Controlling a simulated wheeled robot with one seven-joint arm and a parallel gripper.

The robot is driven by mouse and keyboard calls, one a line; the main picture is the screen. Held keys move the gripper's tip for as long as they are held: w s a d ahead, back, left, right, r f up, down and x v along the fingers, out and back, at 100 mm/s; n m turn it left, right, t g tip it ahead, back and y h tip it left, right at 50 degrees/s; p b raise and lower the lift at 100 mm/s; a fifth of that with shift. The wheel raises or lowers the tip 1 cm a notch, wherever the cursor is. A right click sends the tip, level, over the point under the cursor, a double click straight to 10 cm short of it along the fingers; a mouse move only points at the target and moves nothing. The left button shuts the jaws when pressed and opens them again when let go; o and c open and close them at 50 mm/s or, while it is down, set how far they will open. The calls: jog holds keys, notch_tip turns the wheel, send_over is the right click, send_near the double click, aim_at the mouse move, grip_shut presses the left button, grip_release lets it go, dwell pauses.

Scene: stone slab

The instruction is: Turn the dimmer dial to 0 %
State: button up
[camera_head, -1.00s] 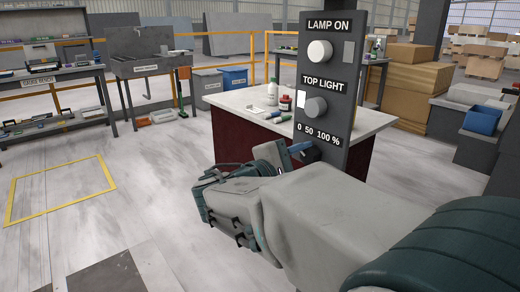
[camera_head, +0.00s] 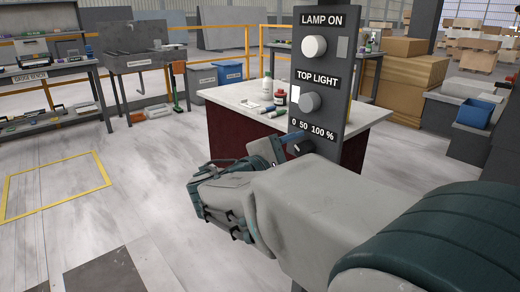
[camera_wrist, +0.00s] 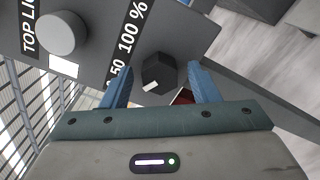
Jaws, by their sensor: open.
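The dimmer dial (camera_wrist: 158,72) is a dark, faceted knob with a white mark, below the "0 50 100 %" scale (camera_wrist: 126,52) on a grey panel (camera_wrist: 88,50). In the wrist view the white mark points to the lower left, near the "50" end of the visible text; I cannot tell the exact setting. My gripper (camera_wrist: 160,80) is open, with one blue finger on each side of the dial and visible gaps. In the head view my gripper (camera_head: 280,148) is at the panel's lower part, and the dial (camera_head: 299,147) is partly hidden.
The panel (camera_head: 327,65) also carries a round "LAMP ON" knob (camera_head: 314,46) and a grey "TOP LIGHT" knob (camera_head: 309,102) above the dial. A table (camera_head: 236,95) with bottles stands behind it. Open floor (camera_head: 130,190) lies to the left.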

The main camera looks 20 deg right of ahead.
jog(key=p+v, duration=0.1)
jog(key=v, duration=1.2)
jog(key=shift+a+p, duration=0.35)
jog(key=shift+a, duration=0.05)
jog(key=shift+s, duration=0.1)
jog(key=s+d+r+m+g+y+p, duration=0.1)
jog(key=s+d+m+g+y+p, duration=0.45)
jog(key=p, duration=0.75)
jog(key=s+a+r+m+t+y+p, duration=0.1)
jog(key=a+r+m+t+y+p, duration=0.1)
jog(key=a+r+m+y+p, duration=0.2)
notch_tip(320, 180, up, 3)
jog(key=m+y+p, duration=0.1)
jog(key=y+p, duration=0.6)
jog(key=p, duration=0.2)
jog(key=shift+s+a, duration=0.3)
jog(key=shift+s, duration=0.05)
